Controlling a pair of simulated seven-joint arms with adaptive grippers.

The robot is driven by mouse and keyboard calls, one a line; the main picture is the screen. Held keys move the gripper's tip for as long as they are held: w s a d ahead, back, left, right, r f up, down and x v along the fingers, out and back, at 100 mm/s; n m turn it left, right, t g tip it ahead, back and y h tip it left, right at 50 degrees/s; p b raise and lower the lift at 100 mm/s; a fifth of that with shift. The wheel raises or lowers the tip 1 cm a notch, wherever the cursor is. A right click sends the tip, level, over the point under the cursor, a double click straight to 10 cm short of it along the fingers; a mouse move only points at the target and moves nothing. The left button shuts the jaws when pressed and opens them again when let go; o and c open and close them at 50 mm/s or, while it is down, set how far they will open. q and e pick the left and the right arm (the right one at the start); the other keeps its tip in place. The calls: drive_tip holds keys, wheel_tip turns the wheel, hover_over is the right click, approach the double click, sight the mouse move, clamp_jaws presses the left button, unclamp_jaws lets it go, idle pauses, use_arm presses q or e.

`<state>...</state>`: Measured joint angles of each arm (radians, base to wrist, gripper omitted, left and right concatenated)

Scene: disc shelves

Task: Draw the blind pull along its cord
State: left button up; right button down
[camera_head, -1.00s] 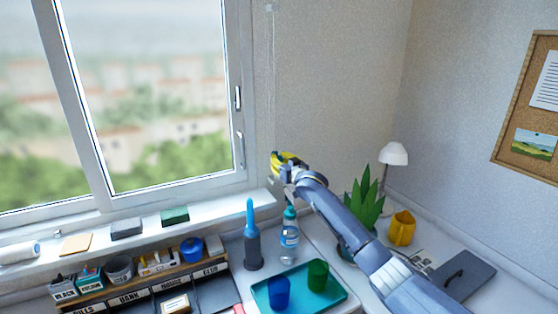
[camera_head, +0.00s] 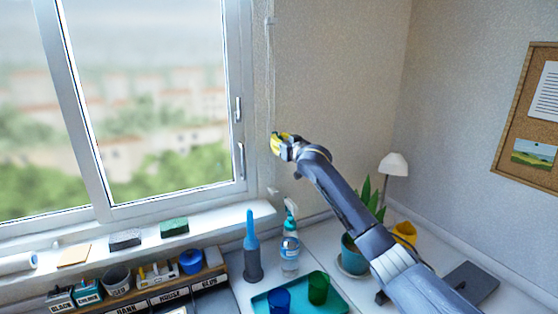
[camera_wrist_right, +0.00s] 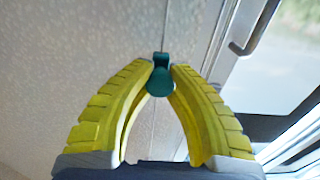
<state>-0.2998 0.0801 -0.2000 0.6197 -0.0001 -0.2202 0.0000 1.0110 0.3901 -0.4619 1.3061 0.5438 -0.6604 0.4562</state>
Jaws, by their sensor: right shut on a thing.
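My right gripper (camera_head: 275,146) is at the wall just right of the window. Its yellow fingers are shut on the dark teal blind pull (camera_wrist_right: 160,76), which shows between the fingertips in the right wrist view. The thin pale cord (camera_head: 271,80) hangs along the wall above the gripper, from near a small white fitting (camera_head: 270,20). My left gripper is not in view.
The window handle (camera_head: 238,108) and frame are close on the left. A plant pot (camera_head: 352,254) and lamp (camera_head: 393,164) stand right. The wall above is clear.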

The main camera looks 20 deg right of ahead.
wheel_tip(320, 180, up, 9)
drive_tip(key=shift+r, duration=0.15)
idle(0.4)
drive_tip(key=c, duration=1.1)
unclamp_jaws()
drive_tip(key=s+d, duration=0.2)
drive_tip(key=s, duration=1)
drive_tip(key=shift+d, duration=0.1)
